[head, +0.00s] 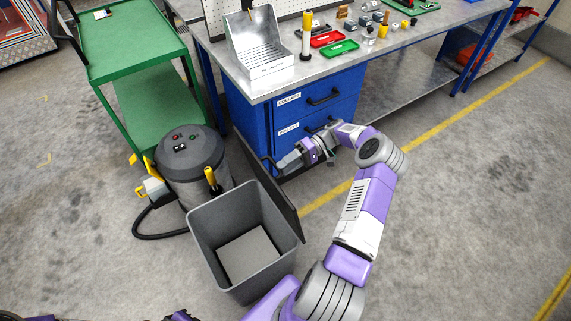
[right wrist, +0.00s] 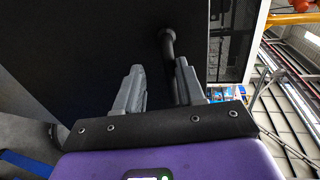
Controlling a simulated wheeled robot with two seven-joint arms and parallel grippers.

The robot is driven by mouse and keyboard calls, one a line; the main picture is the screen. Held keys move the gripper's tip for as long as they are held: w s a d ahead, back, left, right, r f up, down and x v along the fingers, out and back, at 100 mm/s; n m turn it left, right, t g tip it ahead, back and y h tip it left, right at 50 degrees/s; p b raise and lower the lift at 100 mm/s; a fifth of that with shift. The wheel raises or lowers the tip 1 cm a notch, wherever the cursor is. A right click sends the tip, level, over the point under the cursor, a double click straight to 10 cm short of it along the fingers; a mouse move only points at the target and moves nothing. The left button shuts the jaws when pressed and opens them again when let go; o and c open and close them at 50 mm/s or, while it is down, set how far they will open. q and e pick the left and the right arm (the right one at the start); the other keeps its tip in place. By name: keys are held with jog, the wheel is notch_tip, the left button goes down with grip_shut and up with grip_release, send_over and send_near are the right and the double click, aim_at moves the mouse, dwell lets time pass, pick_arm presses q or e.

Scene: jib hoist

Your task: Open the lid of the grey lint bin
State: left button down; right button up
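The grey lint bin (head: 214,250) stands on the floor at lower middle of the head view, its top open and its inside showing. Its dark lid (head: 270,186) stands raised along the bin's right side. My right gripper (head: 283,164) is just right of the lid, near its upper part. In the right wrist view the fingers of my right gripper (right wrist: 160,88) are apart with nothing between them. A dark panel, apparently the lid (right wrist: 85,45), fills the left of that view, with a black handle-like bar (right wrist: 168,45) just beyond the fingers. My left gripper is out of view.
A grey vacuum (head: 190,165) with a black hose stands behind the bin, near a green cart (head: 130,45). A blue drawer cabinet (head: 270,130) under the workbench (head: 220,60) stands behind my right gripper. Floor to the right is clear.

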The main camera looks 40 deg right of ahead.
jog(key=shift+o, duration=0.4)
jog(key=shift+r, duration=0.1)
jog(key=v, duration=0.7)
jog(key=shift+d, duration=0.25)
dwell(0.4)
